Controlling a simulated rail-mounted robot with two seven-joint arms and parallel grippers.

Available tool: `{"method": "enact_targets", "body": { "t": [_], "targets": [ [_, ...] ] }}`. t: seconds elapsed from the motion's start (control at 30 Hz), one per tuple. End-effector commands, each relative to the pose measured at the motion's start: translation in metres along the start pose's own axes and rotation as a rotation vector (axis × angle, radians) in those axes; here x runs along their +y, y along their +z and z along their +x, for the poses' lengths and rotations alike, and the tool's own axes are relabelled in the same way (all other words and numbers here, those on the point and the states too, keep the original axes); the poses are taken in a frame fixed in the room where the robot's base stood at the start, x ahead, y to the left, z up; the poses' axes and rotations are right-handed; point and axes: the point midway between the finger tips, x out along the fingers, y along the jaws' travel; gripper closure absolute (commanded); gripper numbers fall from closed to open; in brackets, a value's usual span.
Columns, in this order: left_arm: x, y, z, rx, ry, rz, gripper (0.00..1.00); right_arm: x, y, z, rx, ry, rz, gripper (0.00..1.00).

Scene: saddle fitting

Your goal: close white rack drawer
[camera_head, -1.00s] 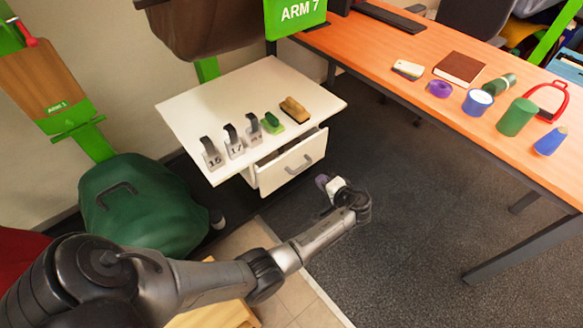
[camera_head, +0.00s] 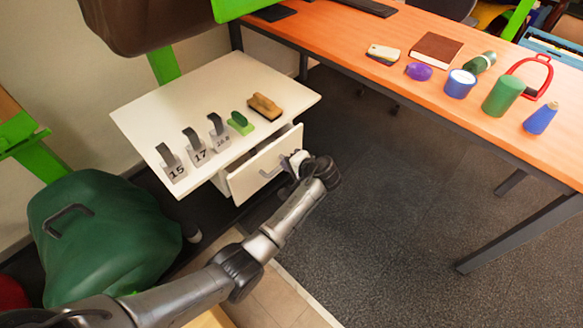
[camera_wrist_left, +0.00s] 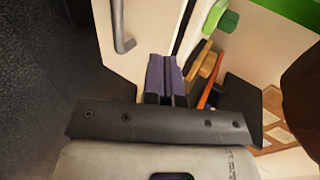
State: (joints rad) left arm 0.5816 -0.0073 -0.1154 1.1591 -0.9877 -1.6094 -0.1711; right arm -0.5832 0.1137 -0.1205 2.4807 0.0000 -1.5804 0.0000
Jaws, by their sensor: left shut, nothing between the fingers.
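The white rack (camera_head: 145,112) stands left of the desk. Its drawer (camera_head: 250,175) is pulled partly out, with a grey bar handle (camera_head: 270,170) on the front. In the left wrist view, the drawer front (camera_wrist_left: 150,28) and handle (camera_wrist_left: 118,28) are close by. My left gripper (camera_head: 294,162) is at the right part of the drawer front, beside the handle. Its purple fingers (camera_wrist_left: 163,75) are shut and empty, to the right of the handle in the wrist view. I cannot tell whether they touch the drawer. My arm covers part of the drawer front. My right gripper is not in view.
On the rack top are numbered grey holders (camera_head: 197,148), a green brush (camera_head: 240,122) and a tan brush (camera_head: 265,106). A green covered bulk (camera_head: 105,235) stands at left. The orange desk (camera_head: 385,85) holds several items. Dark floor lies clear between rack and desk.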

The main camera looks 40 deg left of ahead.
Motion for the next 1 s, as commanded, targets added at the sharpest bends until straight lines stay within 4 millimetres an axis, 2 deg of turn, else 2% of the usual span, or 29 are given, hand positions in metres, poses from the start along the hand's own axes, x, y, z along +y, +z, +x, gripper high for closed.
{"method": "enact_targets", "body": {
  "t": [0.03, 0.2, 0.4, 0.63, 1.0],
  "targets": [
    [0.004, 0.001, 0.014, -0.003, -0.002, 0.000, 1.00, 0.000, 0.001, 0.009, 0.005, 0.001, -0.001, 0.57],
    [0.004, 0.001, 0.044, -0.003, -0.001, -0.001, 1.00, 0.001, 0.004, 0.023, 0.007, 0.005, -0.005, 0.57],
    [-0.007, 0.000, 0.069, -0.001, -0.001, -0.003, 1.00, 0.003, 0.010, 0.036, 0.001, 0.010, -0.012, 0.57],
    [-0.017, 0.000, 0.083, 0.000, -0.001, -0.001, 1.00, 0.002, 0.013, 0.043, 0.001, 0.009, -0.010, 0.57],
    [-0.020, 0.000, 0.085, 0.000, 0.000, -0.001, 1.00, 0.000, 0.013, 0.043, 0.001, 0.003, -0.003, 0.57]
  ]
}}
